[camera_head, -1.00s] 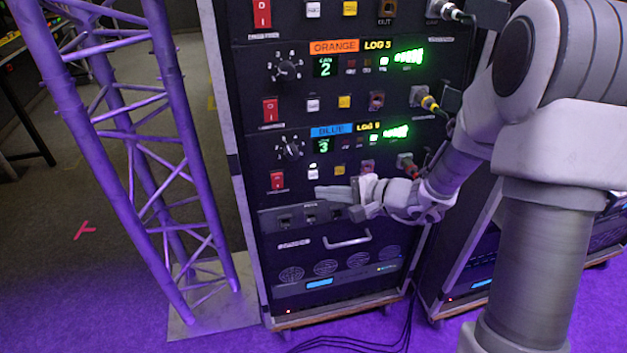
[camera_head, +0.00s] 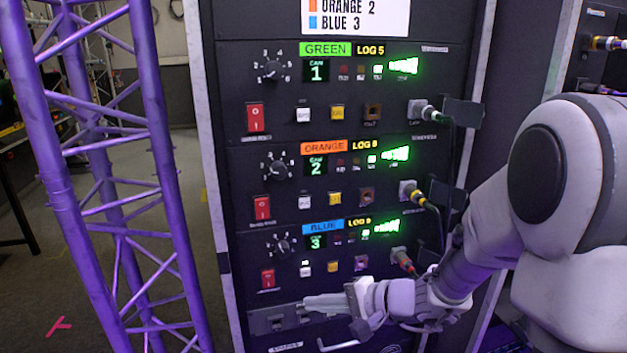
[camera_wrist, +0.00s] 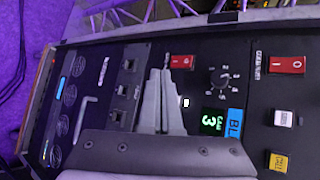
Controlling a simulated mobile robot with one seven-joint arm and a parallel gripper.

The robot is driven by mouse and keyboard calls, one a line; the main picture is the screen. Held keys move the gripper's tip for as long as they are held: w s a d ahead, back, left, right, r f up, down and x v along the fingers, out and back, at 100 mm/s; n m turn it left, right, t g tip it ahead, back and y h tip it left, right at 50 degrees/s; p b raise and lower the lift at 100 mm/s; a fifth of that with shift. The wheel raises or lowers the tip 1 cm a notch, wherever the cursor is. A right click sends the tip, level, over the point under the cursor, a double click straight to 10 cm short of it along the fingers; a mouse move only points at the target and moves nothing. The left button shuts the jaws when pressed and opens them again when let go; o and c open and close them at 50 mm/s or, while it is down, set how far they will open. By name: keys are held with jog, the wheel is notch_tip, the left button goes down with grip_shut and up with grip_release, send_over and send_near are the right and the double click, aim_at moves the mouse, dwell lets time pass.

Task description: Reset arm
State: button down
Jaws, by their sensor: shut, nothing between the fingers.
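My gripper (camera_head: 308,301) is shut and empty in front of the rack (camera_head: 222,190), just below the blue unit's row. In the head view its fingers point left, over the small panel of dark switches (camera_head: 277,318). In the wrist view the shut fingers (camera_wrist: 160,80) lie between those switches (camera_wrist: 122,91) and the blue unit's red rocker switch (camera_wrist: 183,62). I cannot tell whether the fingertips touch the panel. The blue unit's display (camera_head: 316,242) reads CAM 3. The orange display (camera_head: 317,166) reads 2 and the green display (camera_head: 316,70) reads 1.
A purple truss tower (camera_head: 165,170) stands left of the rack. Cable plugs (camera_head: 424,112) stick out on the rack's right side, close to my arm. A second rack (camera_head: 590,30) stands at the right.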

jog(key=s+r+n+g+h, duration=0.35)
jog(key=s+r+n, duration=0.25)
jog(key=s, duration=0.6)
jog(key=s+d+r+n+t+h, duration=0.1)
jog(key=s+d+r+h, duration=0.1)
jog(key=s+d+h, duration=0.3)
jog(key=s+d+r+n+t+h, duration=0.2)
jog(key=s+d+r, duration=0.1)
jog(key=d, duration=0.5)
notch_tip(320, 180, up, 18)
jog(key=p, duration=1.8)
jog(key=shift+d+r, duration=0.15)
jog(key=shift+d, duration=0.1)
jog(key=shift+w+a+h, duration=0.1)
jog(key=shift+a+h, duration=0.05)
jog(key=shift+h, duration=0.1)
